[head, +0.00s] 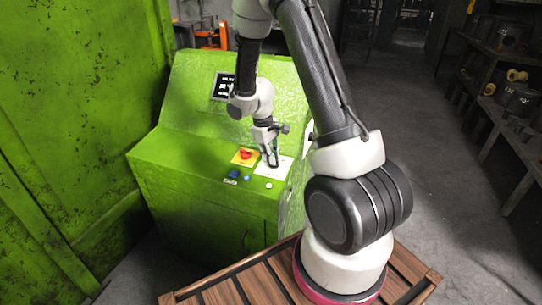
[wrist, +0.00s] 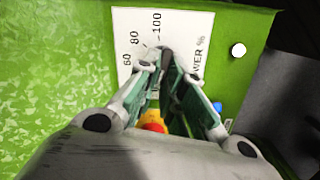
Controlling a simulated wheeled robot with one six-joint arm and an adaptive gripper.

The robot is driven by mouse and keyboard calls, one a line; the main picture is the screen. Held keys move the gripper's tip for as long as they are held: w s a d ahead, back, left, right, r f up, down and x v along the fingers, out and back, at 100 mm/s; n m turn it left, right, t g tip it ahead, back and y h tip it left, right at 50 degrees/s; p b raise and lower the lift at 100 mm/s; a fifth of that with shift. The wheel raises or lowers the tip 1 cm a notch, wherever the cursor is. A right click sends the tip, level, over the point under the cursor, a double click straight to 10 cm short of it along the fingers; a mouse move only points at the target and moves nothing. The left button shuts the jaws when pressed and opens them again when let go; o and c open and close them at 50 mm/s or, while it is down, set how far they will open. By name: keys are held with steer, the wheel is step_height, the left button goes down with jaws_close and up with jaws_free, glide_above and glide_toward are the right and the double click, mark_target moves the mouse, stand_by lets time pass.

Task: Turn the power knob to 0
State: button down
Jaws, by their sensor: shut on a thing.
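My gripper (head: 272,157) reaches down onto the white power scale plate (head: 284,169) on the green console. In the wrist view its two fingers (wrist: 166,62) close together over the plate, shut on the power knob. The knob is mostly hidden between the fingertips, so its pointer direction cannot be read. The plate (wrist: 185,25) shows the marks 60, 80 and 100 and part of the label "POWER %"; the lower marks are covered by my gripper.
A red button (head: 246,153) on a yellow plate sits left of the knob. A dark display (head: 223,87) is on the sloped panel behind. A green wall (head: 75,120) stands left.

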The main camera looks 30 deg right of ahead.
mark_target(265, 168)
steer(key=shift+n, duration=0.5)
steer(key=c, duration=1.5)
jaws_free()
steer(key=shift+c, duration=0.2)
step_height(265, 168, up, 12)
steer(key=a, duration=0.2)
steer(key=shift+a, duration=0.15)
steer(key=shift+f, duration=0.1)
